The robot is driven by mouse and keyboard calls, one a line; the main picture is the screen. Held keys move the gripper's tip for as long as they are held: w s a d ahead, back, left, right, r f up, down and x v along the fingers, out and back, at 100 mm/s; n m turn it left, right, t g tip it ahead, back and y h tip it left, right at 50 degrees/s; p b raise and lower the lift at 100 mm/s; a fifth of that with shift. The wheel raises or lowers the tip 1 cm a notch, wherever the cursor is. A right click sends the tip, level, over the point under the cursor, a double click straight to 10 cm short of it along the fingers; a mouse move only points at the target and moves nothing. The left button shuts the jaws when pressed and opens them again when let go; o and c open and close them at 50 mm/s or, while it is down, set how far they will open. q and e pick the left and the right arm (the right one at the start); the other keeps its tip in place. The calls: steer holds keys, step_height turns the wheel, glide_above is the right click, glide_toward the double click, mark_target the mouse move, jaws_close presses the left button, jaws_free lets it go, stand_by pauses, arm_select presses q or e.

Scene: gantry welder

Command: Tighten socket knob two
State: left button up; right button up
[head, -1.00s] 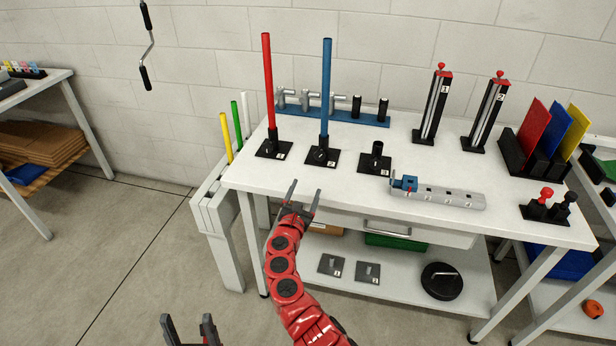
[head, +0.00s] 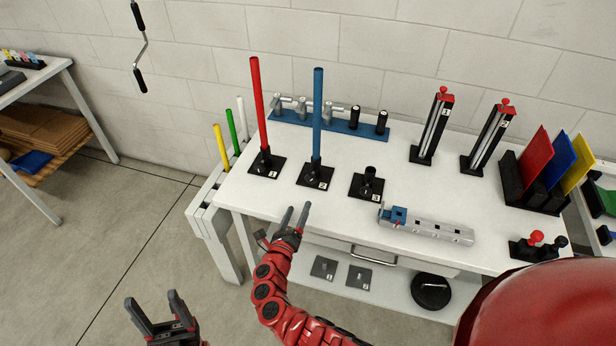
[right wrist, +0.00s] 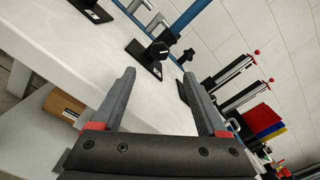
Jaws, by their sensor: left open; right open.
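Socket two (head: 316,174) is a black base marked 2 on the white table, holding an upright blue rod (head: 318,110). Its small dark knob (head: 310,176) faces the front; in the right wrist view the socket (right wrist: 145,58) lies ahead, beyond the fingertips. My right gripper (head: 297,209) is open and empty, just in front of socket two at the table's front edge, apart from the knob. It also shows in the right wrist view (right wrist: 158,75). My left gripper (head: 152,300) is open and empty, low at the left, clear of the table.
Socket one (head: 266,163) with a red rod (head: 257,100) stands left of socket two. Empty socket three (head: 368,186) stands to its right. A grey fixture with a blue block (head: 430,224) lies front right. A blue rack (head: 345,125) stands behind. The tabletop (head: 240,192) front left is bare.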

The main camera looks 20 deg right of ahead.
mark_target(310, 182)
steer(key=b+x, duration=0.1)
steer(key=x, duration=0.3)
steer(key=b+x, duration=0.2)
steer(key=x, duration=0.2)
steer(key=b+x, duration=0.1)
steer(key=x, duration=0.3)
steer(key=shift+f+b, duration=0.3)
steer(key=shift+b, duration=0.05)
steer(key=shift+w+d+r+b, duration=0.2)
steer(key=shift+w+d+b, duration=0.1)
steer(key=shift+w+d, duration=0.2)
steer(key=shift+c, duration=0.3)
jaws_close()
